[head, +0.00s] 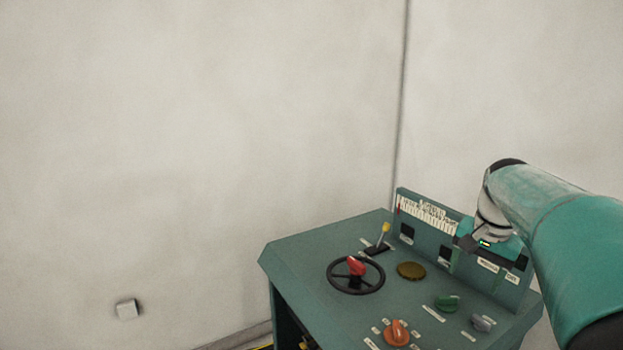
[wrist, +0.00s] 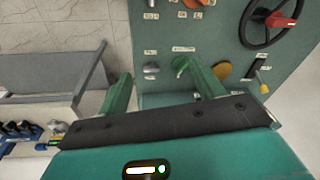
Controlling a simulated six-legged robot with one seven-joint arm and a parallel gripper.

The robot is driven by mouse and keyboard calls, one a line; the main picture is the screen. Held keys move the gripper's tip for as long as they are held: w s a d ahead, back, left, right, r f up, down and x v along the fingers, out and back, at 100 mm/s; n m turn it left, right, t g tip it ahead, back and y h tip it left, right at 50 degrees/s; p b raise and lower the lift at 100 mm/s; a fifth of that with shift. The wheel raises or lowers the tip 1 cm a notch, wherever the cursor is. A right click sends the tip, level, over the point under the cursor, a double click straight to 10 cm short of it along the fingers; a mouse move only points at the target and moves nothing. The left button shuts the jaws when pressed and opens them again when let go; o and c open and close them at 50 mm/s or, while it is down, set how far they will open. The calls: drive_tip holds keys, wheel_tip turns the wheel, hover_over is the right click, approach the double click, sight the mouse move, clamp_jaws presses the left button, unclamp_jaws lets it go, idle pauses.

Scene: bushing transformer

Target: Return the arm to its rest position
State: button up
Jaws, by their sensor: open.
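My gripper (wrist: 154,71) shows in the wrist view with its two green fingers spread apart and nothing between them. In the head view my gripper (head: 484,243) is partly hidden by my teal arm, which comes in from the right edge. It hangs over the back right of a teal control console (head: 310,250), near its upright panel. The fingertips are hidden in the head view. In the wrist view the console (wrist: 225,30) lies beyond the fingers, with a green knob (wrist: 180,63) by the right finger; I cannot tell whether they touch.
The console carries a black handwheel (head: 342,288) with a red knob, a yellow-tipped lever (head: 383,232), a brass disc (head: 411,270) and an orange knob (head: 396,332). A pale wall stands behind. A grey bench-like frame (wrist: 50,80) and tiled floor (wrist: 60,25) show left in the wrist view.

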drive_tip(key=s+a+f+n+t, duration=0.2)
drive_tip(key=s+a+n, duration=0.2)
drive_tip(key=s+a, duration=0.4)
drive_tip(key=s+a+f+n+t, duration=0.1)
drive_tip(key=s+a+f+n, duration=0.2)
drive_tip(key=s+a, duration=0.6)
drive_tip(key=s+n, duration=0.1)
drive_tip(key=s, duration=0.3)
drive_tip(key=shift+s+f+n+t, duration=0.25)
drive_tip(key=shift+s+n+t, duration=0.05)
drive_tip(key=shift+s+t, duration=0.1)
drive_tip(key=shift+o, duration=0.4)
